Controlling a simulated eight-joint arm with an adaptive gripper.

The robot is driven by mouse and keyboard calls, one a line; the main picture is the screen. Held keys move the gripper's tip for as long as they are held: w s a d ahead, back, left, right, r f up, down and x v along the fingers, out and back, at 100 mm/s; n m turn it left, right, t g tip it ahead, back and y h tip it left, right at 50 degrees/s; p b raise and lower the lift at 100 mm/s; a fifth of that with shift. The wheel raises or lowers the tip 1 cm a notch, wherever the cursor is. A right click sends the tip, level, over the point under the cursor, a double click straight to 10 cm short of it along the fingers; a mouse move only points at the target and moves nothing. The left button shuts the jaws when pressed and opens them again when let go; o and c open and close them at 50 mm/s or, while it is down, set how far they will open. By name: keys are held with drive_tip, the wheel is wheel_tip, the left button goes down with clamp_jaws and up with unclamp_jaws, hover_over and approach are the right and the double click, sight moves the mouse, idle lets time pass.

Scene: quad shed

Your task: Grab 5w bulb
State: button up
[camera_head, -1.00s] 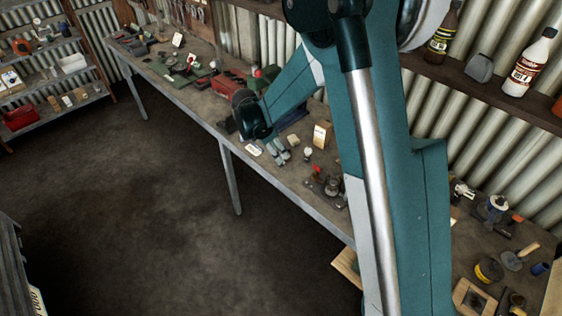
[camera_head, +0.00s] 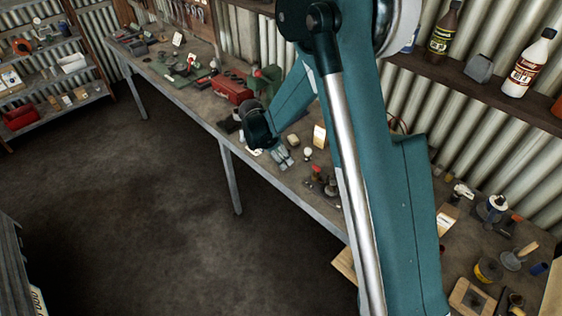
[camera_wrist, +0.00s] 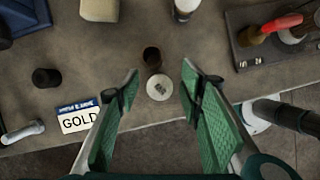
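My gripper (camera_wrist: 160,74) is open and empty in the wrist view, with green pads on both fingers. A round white top with a small grey mark (camera_wrist: 159,87), possibly a bulb seen from above, lies between the fingertips, apart from both. A dark cylinder (camera_wrist: 152,57) stands just beyond it. Another white, bulb-like thing (camera_wrist: 186,8) shows at the top edge. In the head view my gripper (camera_head: 285,158) is low over the bench, and a white bulb (camera_head: 307,153) stands to its right. No 5w marking is readable.
The bench (camera_head: 200,95) runs along the wall. In the wrist view a GOLD card (camera_wrist: 78,120) and dark cap (camera_wrist: 46,78) lie left, a beige block (camera_wrist: 100,10) lies beyond, and a dark tray (camera_wrist: 255,65) with a red-handled tool is right. The front edge is close.

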drive_tip(key=c, duration=1)
drive_tip(key=shift+r, duration=0.1)
drive_tip(key=shift+r, duration=4.9)
